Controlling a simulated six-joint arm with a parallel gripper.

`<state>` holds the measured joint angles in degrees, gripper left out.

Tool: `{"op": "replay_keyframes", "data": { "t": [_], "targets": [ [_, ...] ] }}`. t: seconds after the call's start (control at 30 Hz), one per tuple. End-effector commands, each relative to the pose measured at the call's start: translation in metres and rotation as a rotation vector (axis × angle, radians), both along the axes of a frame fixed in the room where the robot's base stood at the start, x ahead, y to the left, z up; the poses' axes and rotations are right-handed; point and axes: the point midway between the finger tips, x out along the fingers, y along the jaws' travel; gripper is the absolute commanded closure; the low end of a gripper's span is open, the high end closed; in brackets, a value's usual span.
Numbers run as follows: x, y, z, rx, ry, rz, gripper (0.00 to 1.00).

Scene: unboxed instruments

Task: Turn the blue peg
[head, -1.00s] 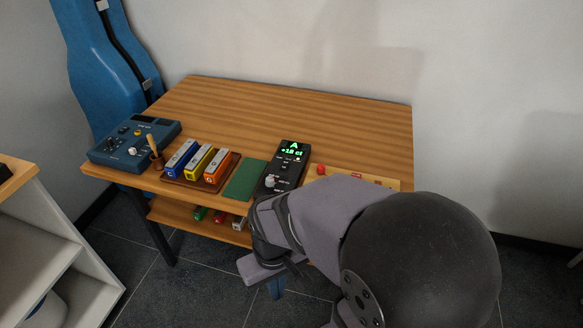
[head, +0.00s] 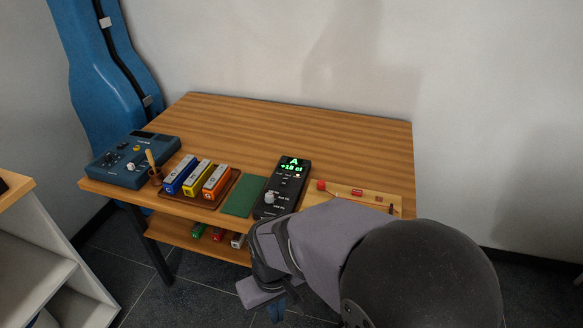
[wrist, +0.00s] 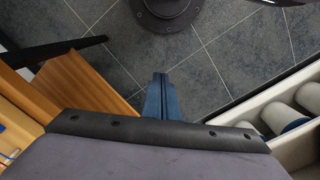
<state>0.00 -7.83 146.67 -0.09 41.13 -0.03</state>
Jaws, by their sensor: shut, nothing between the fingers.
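The pale wooden board (head: 340,191) lies at the table's front right, partly hidden behind my arm. A red peg-like knob (head: 320,185) shows at its left end, and a small dark piece (head: 391,208) at its right end. I cannot make out a blue peg in either view; it may be behind my arm. The black tuner (head: 283,188) left of the board reads "A" and "+18 ct" in green. My gripper (wrist: 160,76) is shut and empty, its blue fingers over the floor in the wrist view, apart from the board.
A green mat (head: 243,195), a tray with blue, yellow and orange blocks (head: 201,176), and a blue device (head: 135,158) stand left of the tuner. A shelf with small items (head: 205,236) is below. The table's back half is clear. A white shelf unit (head: 65,265) stands left.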

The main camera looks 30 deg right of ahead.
Motion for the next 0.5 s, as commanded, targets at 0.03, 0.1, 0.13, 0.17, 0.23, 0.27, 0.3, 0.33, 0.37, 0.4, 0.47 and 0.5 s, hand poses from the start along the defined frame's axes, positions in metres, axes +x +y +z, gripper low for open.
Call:
{"op": "replay_keyframes", "data": {
  "t": [0.03,0.1,0.13,0.17,0.23,0.27,0.3,0.33,0.37,0.4,0.47,0.5],
  "targets": [
    [0.000,0.000,0.000,0.000,0.000,0.000,1.00],
    [0.000,0.000,0.000,0.000,0.000,0.000,0.88],
    [0.000,0.000,0.001,0.000,0.000,-0.001,0.81],
    [0.000,-0.001,0.002,0.000,0.000,-0.003,0.74],
    [0.000,-0.003,0.007,0.000,0.000,-0.013,0.62],
    [0.000,-0.004,0.010,0.000,0.000,-0.019,0.62],
    [-0.001,-0.007,0.015,0.000,0.003,-0.031,0.62],
    [-0.002,-0.009,0.019,0.000,0.009,-0.042,0.62],
    [-0.003,-0.012,0.022,0.001,0.019,-0.055,0.62],
    [-0.006,-0.016,0.027,0.001,0.036,-0.074,0.62],
    [-0.013,-0.023,0.034,0.004,0.073,-0.110,0.62],
    [-0.020,-0.028,0.038,0.007,0.106,-0.137,0.62]
  ]
}}
